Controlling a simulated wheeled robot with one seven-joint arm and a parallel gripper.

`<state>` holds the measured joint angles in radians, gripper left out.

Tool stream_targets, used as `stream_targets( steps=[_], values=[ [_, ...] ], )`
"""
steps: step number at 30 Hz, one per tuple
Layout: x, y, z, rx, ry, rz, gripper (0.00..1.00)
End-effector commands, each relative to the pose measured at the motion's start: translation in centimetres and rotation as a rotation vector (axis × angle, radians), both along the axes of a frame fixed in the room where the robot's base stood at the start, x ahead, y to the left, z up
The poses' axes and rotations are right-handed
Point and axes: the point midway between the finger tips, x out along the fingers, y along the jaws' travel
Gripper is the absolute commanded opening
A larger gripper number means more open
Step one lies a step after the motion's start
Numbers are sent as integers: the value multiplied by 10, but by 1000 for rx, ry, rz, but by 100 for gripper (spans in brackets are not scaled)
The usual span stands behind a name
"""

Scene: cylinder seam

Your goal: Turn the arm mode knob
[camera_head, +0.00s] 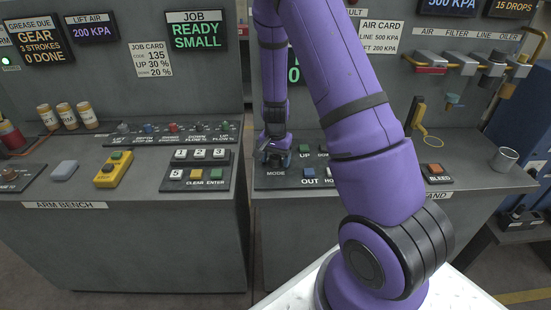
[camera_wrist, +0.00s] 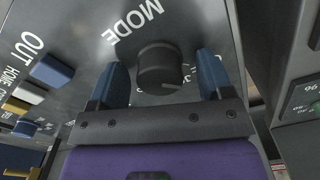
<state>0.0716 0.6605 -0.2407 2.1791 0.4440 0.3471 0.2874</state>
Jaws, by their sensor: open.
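The arm mode knob (camera_wrist: 160,62) is a round black knob below the white word MODE on a dark panel in the wrist view. A short pale mark shows on the lower right of its face. My gripper (camera_wrist: 163,72) is open, with one blue finger on each side of the knob. Small gaps show between fingers and knob, so it does not look gripped. In the head view my gripper (camera_head: 274,158) is low over the left end of the arm panel, above the MODE label, and hides the knob.
A blue OUT button (camera_wrist: 52,70) and several other buttons sit left of the knob in the wrist view. A keypad panel (camera_head: 196,170) stands left of my gripper in the head view. A red BLEED button (camera_head: 435,168) and a metal cup (camera_head: 505,159) are to the right.

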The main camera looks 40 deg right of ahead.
Motion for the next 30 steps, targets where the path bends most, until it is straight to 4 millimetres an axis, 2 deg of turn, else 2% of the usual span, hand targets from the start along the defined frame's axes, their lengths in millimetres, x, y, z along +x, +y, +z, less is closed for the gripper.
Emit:
stream_targets(
  steps=[4,8,21,30],
  values=[
    [0,0,4,1,-1,0,73],
    [1,1,17,0,-4,2,73],
    [1,0,92,-1,-4,0,73],
    [0,0,108,0,0,0,73]
  ],
)
